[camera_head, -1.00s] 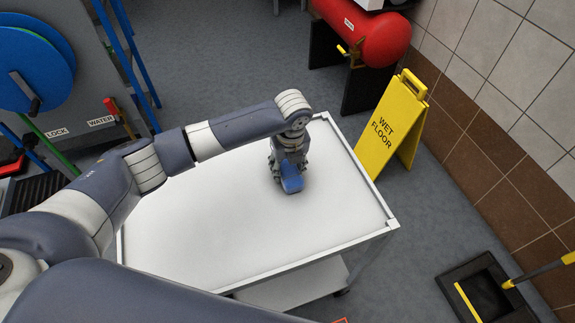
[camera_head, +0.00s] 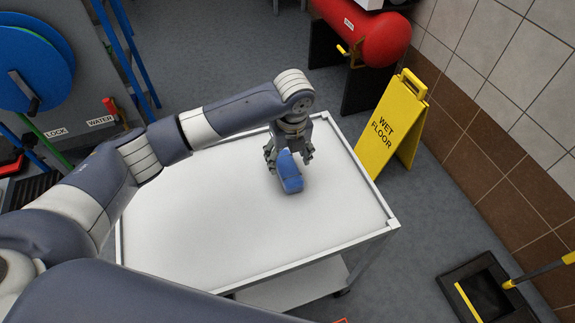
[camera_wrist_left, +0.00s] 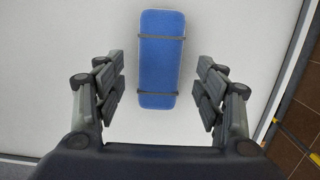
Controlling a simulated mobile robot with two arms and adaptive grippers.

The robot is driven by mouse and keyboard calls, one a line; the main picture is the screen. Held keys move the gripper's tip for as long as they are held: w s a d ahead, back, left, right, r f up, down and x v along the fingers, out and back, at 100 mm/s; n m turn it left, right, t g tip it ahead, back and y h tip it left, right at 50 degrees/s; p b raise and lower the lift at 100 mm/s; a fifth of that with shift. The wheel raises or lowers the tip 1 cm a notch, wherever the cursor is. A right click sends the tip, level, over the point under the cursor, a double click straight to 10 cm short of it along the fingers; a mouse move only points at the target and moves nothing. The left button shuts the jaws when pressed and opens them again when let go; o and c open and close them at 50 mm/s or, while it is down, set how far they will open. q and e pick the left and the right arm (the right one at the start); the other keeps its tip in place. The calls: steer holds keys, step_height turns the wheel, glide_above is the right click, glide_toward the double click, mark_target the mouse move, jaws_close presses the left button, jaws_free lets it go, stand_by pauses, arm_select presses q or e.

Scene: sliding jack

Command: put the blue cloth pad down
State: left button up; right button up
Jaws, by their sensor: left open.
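The blue cloth pad (camera_head: 290,174) lies on the white top of the cart (camera_head: 210,219), toward its right side. In the left wrist view the pad (camera_wrist_left: 160,62) is a long blue block with two dark bands across it. My left gripper (camera_head: 289,157) is open above the pad's far part. In the left wrist view my left gripper's fingers (camera_wrist_left: 160,88) stand wide apart, one on each side of the pad, with clear gaps to it. My right gripper is not in view.
A yellow wet floor sign (camera_head: 394,124) stands just right of the cart. A red tank (camera_head: 365,30) is behind it. A black tray (camera_head: 487,288) lies on the floor at lower right. The rest of the cart top is clear.

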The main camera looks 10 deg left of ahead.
mark_target(289, 170)
arm_select(q)
step_height(289, 170, up, 7)
steer(key=shift+s+d+r, duration=0.15)
steer(key=shift+s+d, duration=0.1)
steer(key=shift+s, duration=0.15)
stand_by(0.4)
